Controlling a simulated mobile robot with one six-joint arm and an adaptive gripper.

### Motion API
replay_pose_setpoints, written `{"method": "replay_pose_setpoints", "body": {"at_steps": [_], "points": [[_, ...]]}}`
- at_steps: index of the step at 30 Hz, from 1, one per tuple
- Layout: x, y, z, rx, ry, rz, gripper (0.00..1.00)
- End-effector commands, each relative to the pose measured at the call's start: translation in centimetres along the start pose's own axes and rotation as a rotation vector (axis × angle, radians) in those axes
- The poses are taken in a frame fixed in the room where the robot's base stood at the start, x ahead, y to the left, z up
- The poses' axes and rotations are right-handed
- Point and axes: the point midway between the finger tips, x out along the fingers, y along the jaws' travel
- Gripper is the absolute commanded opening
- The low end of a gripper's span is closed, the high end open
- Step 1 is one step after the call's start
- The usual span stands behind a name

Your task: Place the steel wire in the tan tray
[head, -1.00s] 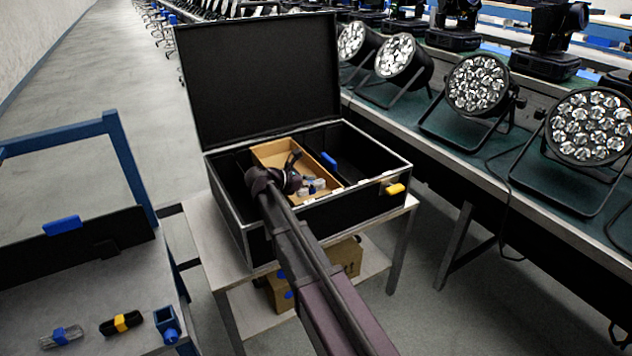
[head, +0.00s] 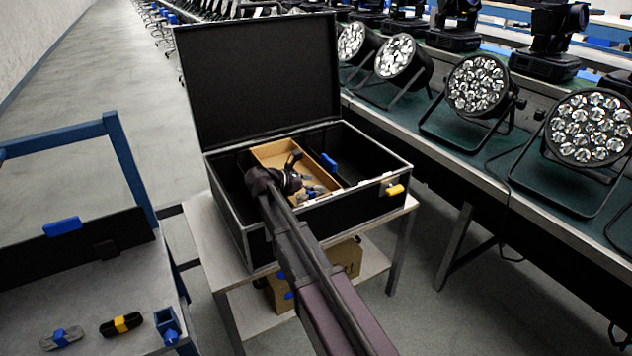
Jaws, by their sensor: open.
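The tan tray (head: 270,152) lies inside the open black case, in its middle section. My gripper (head: 300,172) is over the tray, its dark fingers open. A small grey bundle (head: 316,191), which looks like the steel wire, is low in the near right part of the tray, just beside the fingers. It is partly hidden, and I cannot tell whether a finger touches it. A similar grey bundle with a blue band (head: 61,337) lies on the table at the lower left.
The case (head: 330,213) stands on a small grey table (head: 212,226), its lid (head: 258,80) upright behind. A blue piece (head: 329,162) is right of the tray. A black bundle with a yellow band (head: 121,324) and a blue holder (head: 168,325) are at lower left. Stage lights (head: 477,84) line the right bench.

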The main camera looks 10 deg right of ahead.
Motion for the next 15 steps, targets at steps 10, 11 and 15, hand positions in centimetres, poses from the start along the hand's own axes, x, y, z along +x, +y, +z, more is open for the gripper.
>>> {"method": "replay_pose_setpoints", "body": {"at_steps": [10,11,15], "points": [[-4.5,0.1,0.9,-0.002,-0.004,0.003,0.76],[-5.0,0.1,1.0,-0.002,-0.004,0.002,0.76],[-7.5,0.1,1.0,-0.001,-0.004,0.002,0.76]]}}
